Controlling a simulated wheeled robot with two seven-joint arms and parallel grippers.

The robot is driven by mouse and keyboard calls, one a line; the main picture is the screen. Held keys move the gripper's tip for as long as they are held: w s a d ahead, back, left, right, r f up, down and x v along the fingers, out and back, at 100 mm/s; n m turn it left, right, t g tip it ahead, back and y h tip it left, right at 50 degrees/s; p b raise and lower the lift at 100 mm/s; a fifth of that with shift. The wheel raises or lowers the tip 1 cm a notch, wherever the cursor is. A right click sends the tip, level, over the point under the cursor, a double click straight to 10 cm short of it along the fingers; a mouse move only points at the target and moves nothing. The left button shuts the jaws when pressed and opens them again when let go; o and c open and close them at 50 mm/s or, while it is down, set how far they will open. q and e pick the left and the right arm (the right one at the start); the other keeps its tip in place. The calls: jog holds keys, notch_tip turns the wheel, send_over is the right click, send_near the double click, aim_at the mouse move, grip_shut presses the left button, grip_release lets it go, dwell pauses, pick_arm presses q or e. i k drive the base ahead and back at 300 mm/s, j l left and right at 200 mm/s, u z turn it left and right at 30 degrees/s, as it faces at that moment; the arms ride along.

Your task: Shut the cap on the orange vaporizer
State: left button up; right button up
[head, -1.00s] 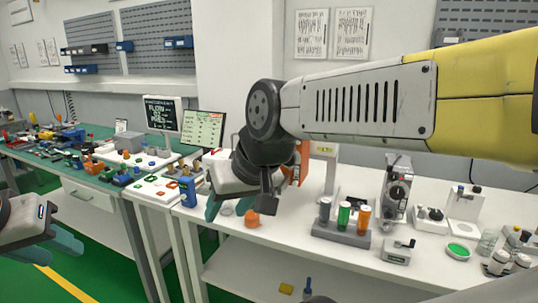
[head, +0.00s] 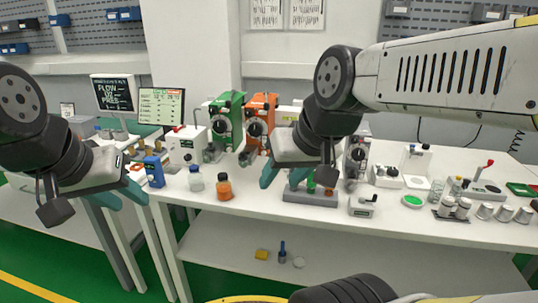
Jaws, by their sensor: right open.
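The orange vaporizer (head: 263,104) stands at the back of the white bench, with a dark round dial on its front. The state of its cap cannot be made out at this size. A green vaporizer (head: 228,103) stands close on its left. My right gripper (head: 284,175) is open over the bench, in front and to the right of the orange vaporizer, and seems to hold nothing. My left gripper (head: 124,192) hangs near the bench's left front edge, well left of the vaporizer; its jaw opening is unclear.
A blue container (head: 154,172) is further left. A grey rack (head: 310,196) stands partly behind my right gripper. Two screens (head: 161,106) are at the left back.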

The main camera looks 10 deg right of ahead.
aim_at(242, 157)
jog(key=z, duration=0.3)
jog(key=l+u, duration=0.2)
jog(key=l, duration=0.2)
jog(key=k+l+u, duration=0.2)
jog(key=l, duration=0.2)
jog(key=k+l+u, duration=0.2)
jog(key=l, duration=0.2)
jog(key=i, duration=0.1)
